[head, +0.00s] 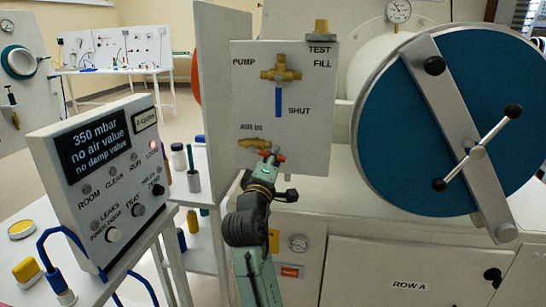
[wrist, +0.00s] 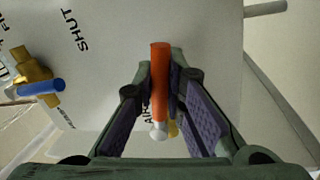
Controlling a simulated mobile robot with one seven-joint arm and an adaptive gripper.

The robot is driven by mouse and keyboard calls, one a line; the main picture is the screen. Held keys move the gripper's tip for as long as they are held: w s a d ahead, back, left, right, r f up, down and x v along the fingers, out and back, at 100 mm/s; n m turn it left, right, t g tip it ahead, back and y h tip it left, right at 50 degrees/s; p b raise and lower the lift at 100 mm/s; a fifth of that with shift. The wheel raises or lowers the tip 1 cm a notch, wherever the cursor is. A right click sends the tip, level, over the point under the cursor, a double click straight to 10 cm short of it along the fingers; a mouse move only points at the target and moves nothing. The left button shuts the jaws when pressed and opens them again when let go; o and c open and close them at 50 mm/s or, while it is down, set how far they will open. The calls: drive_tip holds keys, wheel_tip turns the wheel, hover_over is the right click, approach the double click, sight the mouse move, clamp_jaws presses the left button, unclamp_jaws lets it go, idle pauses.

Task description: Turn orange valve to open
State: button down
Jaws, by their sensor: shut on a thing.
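The orange valve handle (head: 268,156) sits below the brass AIR IN fitting (head: 255,143) on the white panel (head: 310,120). My gripper (head: 266,160) reaches up to it from below. In the wrist view the orange handle (wrist: 159,80) stands between the two fingertips of my gripper (wrist: 160,78), which are shut on it. A pale round end (wrist: 158,131) shows at the handle's lower end, with some brass beside it. The handle lies roughly across the panel in the head view. The gripper hides part of it and the lettering.
A brass valve (head: 281,74) with a blue handle (head: 278,102) pointing down at SHUT is above on the same panel. A large blue round door (head: 400,150) with a bar handle is at right. A readout box (head: 100,180) with a red light stands at left.

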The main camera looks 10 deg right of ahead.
drive_tip(key=c, duration=1.6)
unclamp_jaws()
drive_tip(key=shift+c, duration=0.2)
drive_tip(key=shift+s, duration=0.1)
drive_tip(key=v, duration=1.2)
drive_tip(key=shift+c, duration=0.2)
